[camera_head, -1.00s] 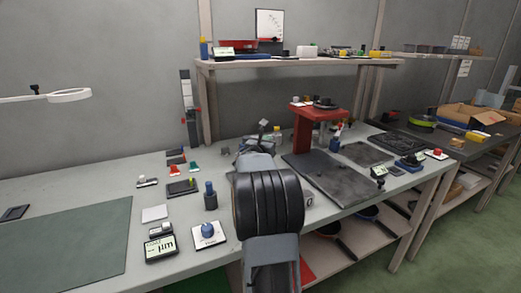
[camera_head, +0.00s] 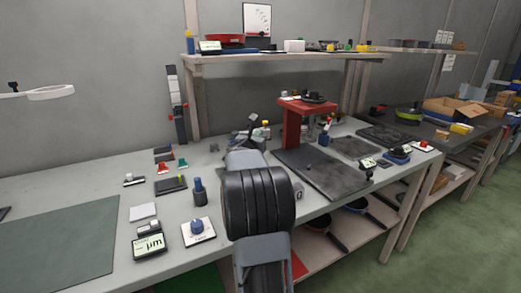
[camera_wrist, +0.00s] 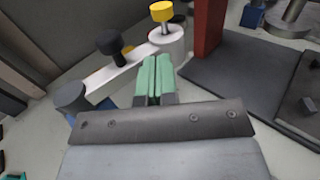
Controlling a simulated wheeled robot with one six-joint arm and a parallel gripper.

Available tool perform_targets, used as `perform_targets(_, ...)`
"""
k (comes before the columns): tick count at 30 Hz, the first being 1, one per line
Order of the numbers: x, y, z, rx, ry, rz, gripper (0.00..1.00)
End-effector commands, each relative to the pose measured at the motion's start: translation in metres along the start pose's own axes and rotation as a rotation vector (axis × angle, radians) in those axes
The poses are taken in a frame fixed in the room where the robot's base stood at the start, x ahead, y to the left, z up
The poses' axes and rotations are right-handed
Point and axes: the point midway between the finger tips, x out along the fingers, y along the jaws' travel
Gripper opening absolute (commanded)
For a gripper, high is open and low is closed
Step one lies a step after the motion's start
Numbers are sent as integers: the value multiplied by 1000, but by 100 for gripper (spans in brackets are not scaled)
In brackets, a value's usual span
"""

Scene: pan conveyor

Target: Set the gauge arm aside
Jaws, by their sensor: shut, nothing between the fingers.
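What looks like the gauge arm (camera_wrist: 125,66) is a pale bar in the wrist view, with a black knob on it and a yellow-topped round post at its right end. A grey-blue cylinder (camera_wrist: 71,98) stands at its left end. My gripper (camera_wrist: 153,80) has green fingertips that are shut and empty. The tips appear just in front of the bar, near the post; I cannot tell whether they touch it. In the head view my own arm partly hides this spot, and the yellow top (camera_head: 266,122) shows behind it.
A red stand (camera_head: 293,128) and a dark plate (camera_head: 322,172) are close on the right. A shelf (camera_head: 270,60) is above the back of the bench. Small tools, a blue-knob box (camera_head: 197,231) and a display (camera_head: 149,246) lie on the left. A green mat (camera_head: 60,240) is bare.

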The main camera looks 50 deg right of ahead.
Motion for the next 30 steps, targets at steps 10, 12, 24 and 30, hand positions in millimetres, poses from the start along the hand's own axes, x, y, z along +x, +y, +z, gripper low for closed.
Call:
perform_targets(10,-56,-34,0,0,0,2,0)
perform_targets(12,-67,-41,-1,0,0,3,0)
perform_targets(24,-101,-66,-1,-1,1,3,0)
perform_targets(30,-103,-68,-1,1,2,3,0)
